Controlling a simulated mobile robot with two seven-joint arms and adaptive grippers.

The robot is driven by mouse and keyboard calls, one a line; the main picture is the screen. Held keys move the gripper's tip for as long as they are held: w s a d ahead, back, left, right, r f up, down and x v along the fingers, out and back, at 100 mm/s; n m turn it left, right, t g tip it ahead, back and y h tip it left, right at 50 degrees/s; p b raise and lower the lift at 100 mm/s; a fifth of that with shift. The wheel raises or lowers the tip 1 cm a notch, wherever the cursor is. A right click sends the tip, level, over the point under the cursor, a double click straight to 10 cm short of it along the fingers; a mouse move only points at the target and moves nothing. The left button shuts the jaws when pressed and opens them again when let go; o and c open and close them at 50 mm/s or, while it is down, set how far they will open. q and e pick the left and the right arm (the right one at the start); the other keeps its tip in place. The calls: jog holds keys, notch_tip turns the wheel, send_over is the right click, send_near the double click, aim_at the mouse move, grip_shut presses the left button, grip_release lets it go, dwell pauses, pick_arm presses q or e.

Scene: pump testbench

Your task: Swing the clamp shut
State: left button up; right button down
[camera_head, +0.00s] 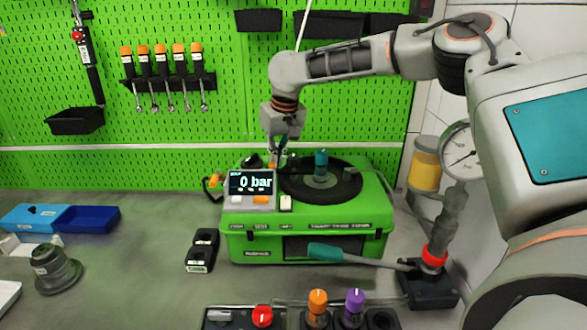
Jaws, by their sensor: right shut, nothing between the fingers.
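The green test unit (304,246) stands on the bench, with a display (250,184) reading "0 bar" at its front left. A black round plate (345,188) with a teal-topped fitting (321,163) is on top. My right gripper (273,160) points down behind the display, left of the plate. It is shut and holds nothing. Small dark and orange parts sit close by its fingertips. I cannot clearly make out the clamp or its position there, nor whether my fingers touch it. My left gripper is not in view.
A hand pump with a teal handle (326,252) and a gauge (461,151) stands at right. Orange (318,299) and purple (355,300) knobs are in front. A black device (202,250) and blue trays (90,219) lie left. The green pegboard (200,45) is behind.

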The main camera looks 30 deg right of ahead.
jog(key=shift+w+r, duration=0.1)
jog(key=shift+r, duration=0.05)
jog(key=shift+w+d+r, duration=0.15)
jog(key=shift+d+r, duration=0.05)
jog(key=shift+r, duration=0.2)
jog(key=shift+r, duration=0.4)
notch_tip(320, 180, up, 7)
dwell(0.8)
dwell(0.5)
